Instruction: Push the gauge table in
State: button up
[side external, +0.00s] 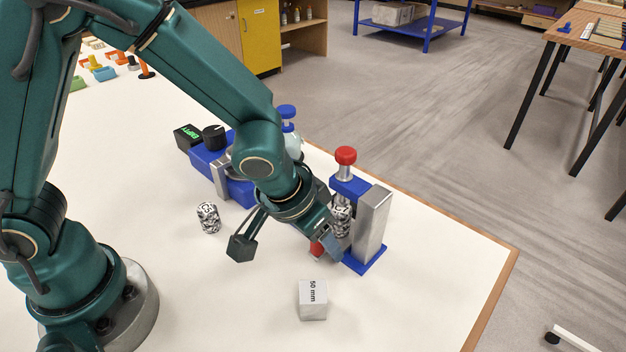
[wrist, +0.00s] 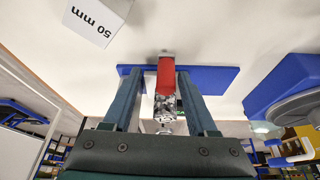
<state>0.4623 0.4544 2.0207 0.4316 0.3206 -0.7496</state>
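The gauge is a blue stand (side external: 365,262) with a grey metal column (side external: 373,225) and a red knob (side external: 346,156) on top. A speckled core marked C7 (side external: 341,222) stands upright inside it, partly hidden by my wrist; it also shows in the wrist view (wrist: 165,107). A red part (side external: 316,248), perhaps the gauge table's handle, shows low at the gauge's front. In the wrist view this red part (wrist: 166,75) lies between my two fingers, with a gap on each side. My gripper (wrist: 160,78) is open there. The table under the core is not clearly visible.
A white 50 mm block (side external: 313,303) sits in front of the gauge. Another speckled core (side external: 208,218) stands left of my wrist. A blue machine with a green display (side external: 188,136) stands behind. The worktop's wooden edge (side external: 492,298) is at the right.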

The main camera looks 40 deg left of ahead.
jog(key=shift+a, duration=0.1)
jog(key=shift+v, duration=2.6)
jog(key=s+a+r+n+t, duration=0.1)
jog(key=a+r+n+t, duration=0.15)
jog(key=a+r, duration=0.65)
jog(key=s+a+m+g, duration=0.1)
jog(key=s, duration=0.8)
jog(key=shift+s+a+f, duration=0.2)
jog(key=shift+s+a, duration=0.15)
jog(key=shift+s, duration=0.05)
